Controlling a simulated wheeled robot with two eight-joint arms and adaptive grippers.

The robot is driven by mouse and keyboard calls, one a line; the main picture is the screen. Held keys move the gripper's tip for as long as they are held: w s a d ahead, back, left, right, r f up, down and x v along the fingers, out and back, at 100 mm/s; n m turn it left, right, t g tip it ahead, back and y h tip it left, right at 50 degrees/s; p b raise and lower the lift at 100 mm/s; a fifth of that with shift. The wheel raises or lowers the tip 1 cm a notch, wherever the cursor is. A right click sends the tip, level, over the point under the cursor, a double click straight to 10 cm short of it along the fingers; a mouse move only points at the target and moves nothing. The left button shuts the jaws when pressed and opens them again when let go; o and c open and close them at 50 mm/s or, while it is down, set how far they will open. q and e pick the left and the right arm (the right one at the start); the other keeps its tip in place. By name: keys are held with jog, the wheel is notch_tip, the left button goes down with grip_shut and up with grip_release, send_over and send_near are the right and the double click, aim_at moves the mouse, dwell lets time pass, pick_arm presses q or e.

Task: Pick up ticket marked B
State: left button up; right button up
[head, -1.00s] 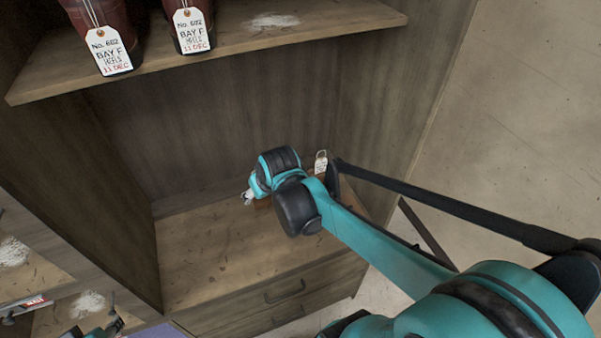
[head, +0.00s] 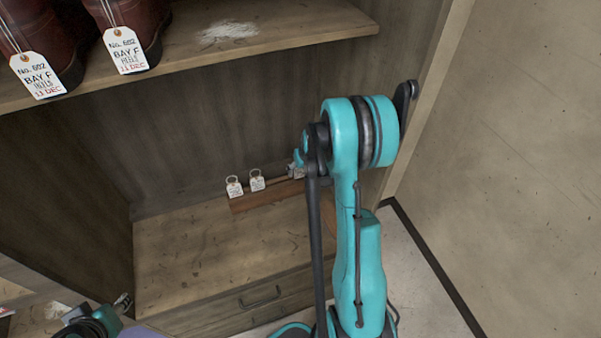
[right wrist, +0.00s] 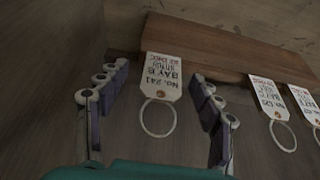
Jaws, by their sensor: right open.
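The ticket marked Bay B (right wrist: 162,76) is a white tag with a ring, upside down in the right wrist view and held up against a brown wooden strip (right wrist: 215,48). My right gripper (right wrist: 159,74) is open, with one finger on each side of this ticket; touch cannot be told. In the head view the right gripper (head: 297,168) is partly hidden by my own arm, at the right end of the strip (head: 262,199). My left gripper (head: 123,301) is at the lower left, small; its fingers are unclear.
Two other white ringed tickets (head: 234,188) (head: 257,182) stand along the strip to the left; they show at the right of the wrist view (right wrist: 269,96). Tagged dark red boots (head: 135,25) stand on the shelf above. The lower shelf (head: 190,260) has bare room in front.

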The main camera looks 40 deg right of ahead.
aim_at(301, 172)
jog(key=x, duration=0.2)
jog(key=shift+w+a+f+b, duration=0.1)
jog(key=shift+a+f+b, duration=0.1)
jog(key=shift+f+b, duration=0.15)
jog(key=shift+w+d+f, duration=0.1)
jog(key=shift+w+f, duration=0.1)
jog(key=shift+f, duration=0.1)
jog(key=shift+c, duration=0.7)
jog(key=c, duration=0.8)
jog(key=shift+r, duration=0.1)
